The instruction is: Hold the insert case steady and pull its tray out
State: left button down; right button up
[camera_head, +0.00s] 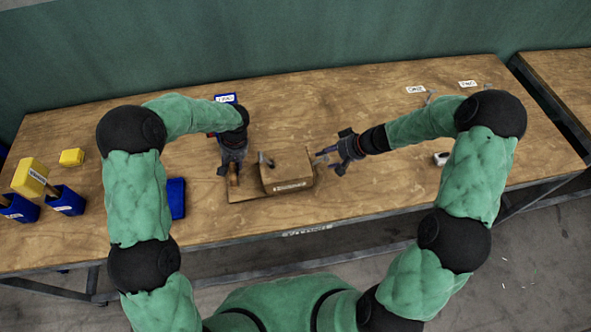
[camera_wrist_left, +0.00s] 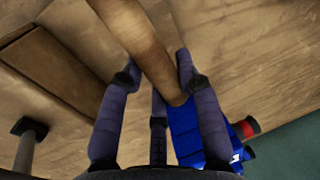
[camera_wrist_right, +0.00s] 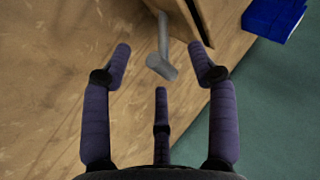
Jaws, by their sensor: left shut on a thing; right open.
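The insert case (camera_head: 287,168) is a brown wooden box with a white label on its front, on a wooden base at the middle of the table. My left gripper (camera_head: 232,168) is shut on an upright wooden post (camera_wrist_left: 140,40) left of the case; the post also shows below the gripper in the head view (camera_head: 233,181). My right gripper (camera_head: 332,160) is open beside the case's right side, its fingers spread either side of the T-shaped handle, with visible gaps.
A blue tray (camera_head: 176,198) lies left of the case. Yellow blocks (camera_head: 72,157) and blue bins (camera_head: 66,201) stand at the far left. White labels (camera_head: 415,89) lie at the back right. The right part of the table is mostly clear.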

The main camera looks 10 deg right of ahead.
jog(key=shift+x, duration=0.8)
grip_shut()
